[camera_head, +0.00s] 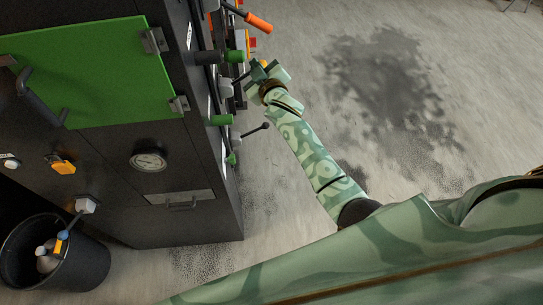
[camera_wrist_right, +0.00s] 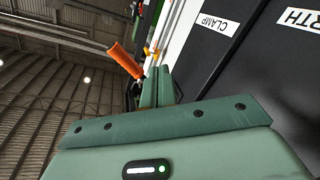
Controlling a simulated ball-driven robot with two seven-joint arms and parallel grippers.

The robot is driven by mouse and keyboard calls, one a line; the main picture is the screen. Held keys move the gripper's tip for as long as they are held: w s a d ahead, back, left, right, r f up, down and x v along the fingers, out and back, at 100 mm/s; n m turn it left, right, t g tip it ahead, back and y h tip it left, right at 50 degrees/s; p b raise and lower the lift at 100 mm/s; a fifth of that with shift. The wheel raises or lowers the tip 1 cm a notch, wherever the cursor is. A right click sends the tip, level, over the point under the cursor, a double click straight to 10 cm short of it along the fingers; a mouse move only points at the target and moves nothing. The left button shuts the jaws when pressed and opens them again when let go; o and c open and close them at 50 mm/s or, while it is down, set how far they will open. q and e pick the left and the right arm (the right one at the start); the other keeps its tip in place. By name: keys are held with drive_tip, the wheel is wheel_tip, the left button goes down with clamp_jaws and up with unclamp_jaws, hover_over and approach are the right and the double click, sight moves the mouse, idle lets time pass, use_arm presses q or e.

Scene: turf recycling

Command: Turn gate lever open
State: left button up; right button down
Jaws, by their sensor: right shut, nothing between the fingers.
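Several levers stick out from the right side of the dark machine (camera_head: 170,215). One has an orange handle (camera_head: 258,22) near the top; an orange handle (camera_wrist_right: 125,60) also shows in the wrist view. I cannot tell which is the gate lever. My right gripper (camera_head: 259,70) is beside these levers, partly overlapping them. Its fingers (camera_wrist_right: 157,87) are shut and empty. My left gripper is not in view.
The machine has a green door panel (camera_head: 100,75), a gauge (camera_head: 148,160) and a drawer handle (camera_head: 180,205). A black bin (camera_head: 85,265) stands at lower left. The concrete floor to the right is clear.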

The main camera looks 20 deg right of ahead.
drive_tip(key=s+f+g+b, duration=0.1)
drive_tip(key=s+f+b, duration=0.1)
drive_tip(key=f, duration=0.7)
drive_tip(key=s+f+g+b, duration=0.2)
drive_tip(key=s+f, duration=0.3)
drive_tip(key=f, duration=0.5)
drive_tip(key=s+f+g+b, duration=0.2)
drive_tip(key=s+f, duration=0.1)
drive_tip(key=f, duration=0.6)
drive_tip(key=shift+s+f+m+y, duration=0.3)
drive_tip(key=shift+s+f+y, duration=0.05)
drive_tip(key=shift+f+y, duration=0.05)
drive_tip(key=s+f+m+g+b, duration=0.1)
drive_tip(key=s+f+g+b, duration=0.1)
drive_tip(key=s+f, duration=0.55)
drive_tip(key=s+f+g+b, duration=0.2)
drive_tip(key=s+f, duration=0.3)
drive_tip(key=f, duration=0.5)
drive_tip(key=s+d+f+g+b, duration=0.1)
drive_tip(key=s+f+g+b, duration=0.1)
drive_tip(key=s+f, duration=0.5)
drive_tip(key=s+d+f+g+b, duration=0.2)
drive_tip(key=s+f+b, duration=0.3)
drive_tip(key=s, duration=1.2)
drive_tip(key=s+d+f+m+g+b, duration=0.1)
drive_tip(key=s+d+f+g+b, duration=0.1)
drive_tip(key=s+f, duration=0.8)
drive_tip(key=s+g+b, duration=0.1)
drive_tip(key=s+b, duration=0.1)
drive_tip(key=shift+s+f, duration=0.3)
